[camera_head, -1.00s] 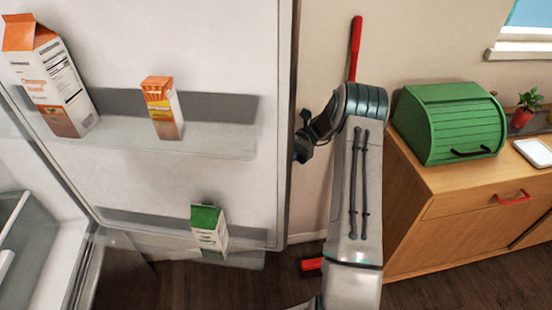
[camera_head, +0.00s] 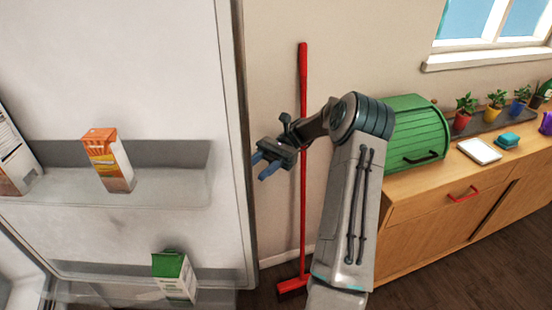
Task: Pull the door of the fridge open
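The fridge door (camera_head: 180,80) stands wide open on the left, its inner side with shelves facing me. An orange and white carton (camera_head: 108,160) and part of a larger carton (camera_head: 14,155) stand on its upper shelf. A green and white carton (camera_head: 174,277) is on the lower shelf. My gripper (camera_head: 262,165) is just right of the door's edge, with its two blue fingertips apart and nothing seen between them. The fingertips look close to the edge; I cannot tell if they touch it. The door's outer side and handle are hidden.
A red broom (camera_head: 303,90) leans on the wall behind my gripper. A wooden cabinet (camera_head: 440,215) on the right carries a green bread box (camera_head: 415,130), a white tablet-like item (camera_head: 479,150) and potted plants (camera_head: 496,103). Dark floor shows between door and cabinet.

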